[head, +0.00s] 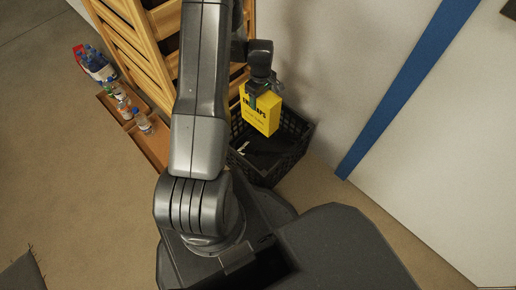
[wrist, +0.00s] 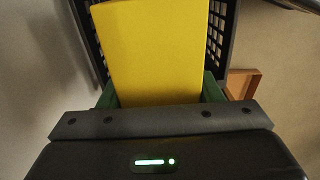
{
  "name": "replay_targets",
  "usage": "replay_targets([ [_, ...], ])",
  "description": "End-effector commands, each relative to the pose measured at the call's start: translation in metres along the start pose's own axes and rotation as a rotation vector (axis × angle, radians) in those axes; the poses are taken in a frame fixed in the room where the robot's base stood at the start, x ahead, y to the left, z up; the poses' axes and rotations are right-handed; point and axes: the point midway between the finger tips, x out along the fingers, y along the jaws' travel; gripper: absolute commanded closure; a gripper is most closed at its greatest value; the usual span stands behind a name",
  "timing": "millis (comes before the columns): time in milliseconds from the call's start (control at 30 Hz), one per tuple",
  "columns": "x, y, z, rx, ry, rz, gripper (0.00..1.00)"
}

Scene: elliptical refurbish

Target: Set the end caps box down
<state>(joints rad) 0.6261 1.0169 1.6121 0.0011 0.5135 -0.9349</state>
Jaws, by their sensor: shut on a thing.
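The yellow end caps box (head: 260,110) has dark lettering on its face and hangs slightly tilted in my gripper (head: 262,88). My gripper is shut on its upper end. In the head view the box is over the black crate (head: 299,150), partly in front of its back wall. I cannot tell whether its lower end touches anything inside. In the wrist view the box (wrist: 157,50) fills the middle between the green fingers of my gripper (wrist: 160,92), and the crate's slotted wall (wrist: 222,35) shows beside it. The crate's floor under the box is mostly hidden there.
A dark item with a white mark (head: 246,148) lies in the crate. A wooden slatted shelf (head: 140,50) stands to the left, with a low wooden tray (head: 150,143) and several bottles (head: 123,103) beside it. A white wall with a blue stripe (head: 400,85) is at right.

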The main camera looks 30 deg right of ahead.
Motion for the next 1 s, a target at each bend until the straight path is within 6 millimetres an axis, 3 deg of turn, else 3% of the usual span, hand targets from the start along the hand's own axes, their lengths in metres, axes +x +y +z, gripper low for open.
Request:
replay_targets([
  [167,0.021,0.003,0.010,-0.009,-0.001,-0.001,0.94],
  [800,0.190,0.003,0.009,-0.009,-0.002,-0.002,0.94],
  [1000,0.230,0.003,0.009,-0.009,0.000,0.000,0.94],
])
